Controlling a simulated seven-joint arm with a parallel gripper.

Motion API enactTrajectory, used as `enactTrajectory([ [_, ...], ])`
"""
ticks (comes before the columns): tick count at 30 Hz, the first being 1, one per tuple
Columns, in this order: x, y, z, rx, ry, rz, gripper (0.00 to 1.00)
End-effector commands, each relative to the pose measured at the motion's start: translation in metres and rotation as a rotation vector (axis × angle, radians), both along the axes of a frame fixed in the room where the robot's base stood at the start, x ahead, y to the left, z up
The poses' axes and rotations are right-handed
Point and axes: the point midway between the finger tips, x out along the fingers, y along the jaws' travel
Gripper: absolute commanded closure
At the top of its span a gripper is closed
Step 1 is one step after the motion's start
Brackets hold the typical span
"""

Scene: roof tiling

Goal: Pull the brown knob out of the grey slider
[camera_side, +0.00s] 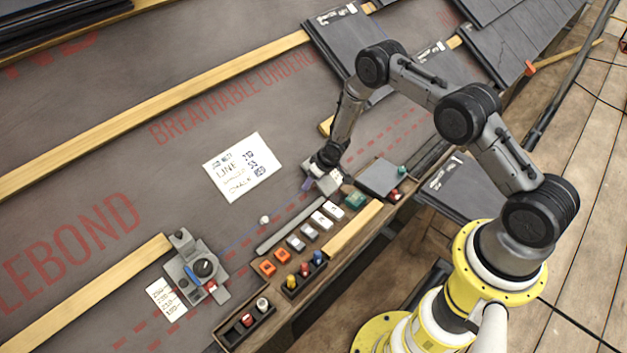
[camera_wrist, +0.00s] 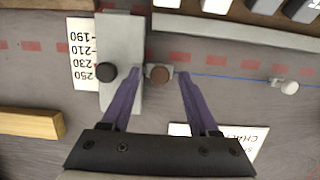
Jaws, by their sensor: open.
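In the wrist view, the brown knob (camera_wrist: 159,74) sits at the right side of the grey slider (camera_wrist: 121,35), on a small grey tab. A black knob (camera_wrist: 107,72) is on the slider's left part. My gripper (camera_wrist: 160,76) is open, its two purple fingers pointing at the slider, with the brown knob between the fingertips. I cannot tell whether either finger touches the knob; the left finger overlaps the slider plate in view. In the side view, my gripper (camera_side: 309,184) is low over the grey slider (camera_side: 329,183); the brown knob cannot be made out there.
A wooden tray (camera_side: 343,235) with blocks and pegs runs beside the slider. A white knob (camera_wrist: 289,87) lies to the right, near a blue line. A number card (camera_wrist: 82,50) and a written card (camera_side: 245,167) lie nearby. Another grey device (camera_side: 194,268) stands further left.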

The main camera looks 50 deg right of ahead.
Motion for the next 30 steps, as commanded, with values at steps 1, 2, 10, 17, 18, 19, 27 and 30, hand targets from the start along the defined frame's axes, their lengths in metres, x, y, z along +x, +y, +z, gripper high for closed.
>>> enactTrajectory([
  [1,0.0006,0.0001,-0.001,0.0,0.0,0.0,0.39],
  [2,0.0009,0.0001,-0.0011,0.0,-0.001,0.0,0.39],
  [10,0.001,0.0,-0.001,0.0,-0.001,0.0,0.48],
  [17,0.0009,0.0,-0.0008,0.0,-0.001,-0.001,0.9],
  [18,0.0008,0.0,-0.0009,0.0,-0.001,-0.001,0.97],
  [19,0.0009,0.0,-0.0008,0.0,-0.001,-0.001,1.0],
  [27,0.0008,0.0,-0.0008,0.0,0.0,-0.001,1.0],
  [30,0.0008,0.0,-0.0007,0.0,0.0,-0.001,1.0],
])
